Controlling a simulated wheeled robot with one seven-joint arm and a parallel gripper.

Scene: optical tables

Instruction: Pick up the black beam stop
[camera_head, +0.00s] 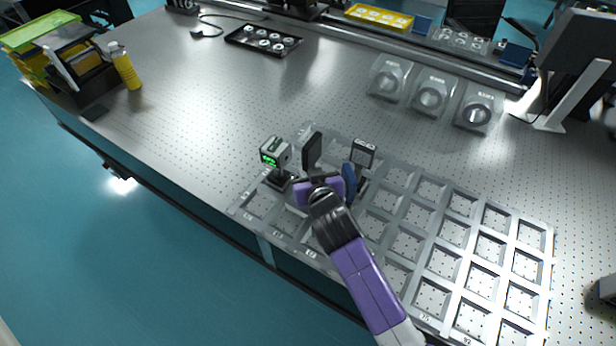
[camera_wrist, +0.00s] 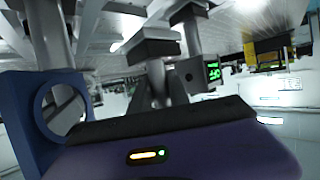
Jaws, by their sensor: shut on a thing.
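The black beam stop (camera_head: 312,150) shows in the head view as an upright dark plate just beyond my gripper (camera_head: 320,181). My gripper is shut on it, low down; the fingers and the grip itself are mostly hidden by my purple wrist. In the wrist view, a dark block (camera_wrist: 148,48) stands straight ahead of the fingers; I cannot tell which part of the beam stop it is. Whether the beam stop touches the grid tray (camera_head: 463,205) cannot be seen.
A grey meter with a green display (camera_head: 274,154) stands close left of my gripper and shows in the wrist view (camera_wrist: 195,74). A blue ring mount (camera_head: 350,176) and a grey box-shaped device (camera_head: 363,153) stand close right.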

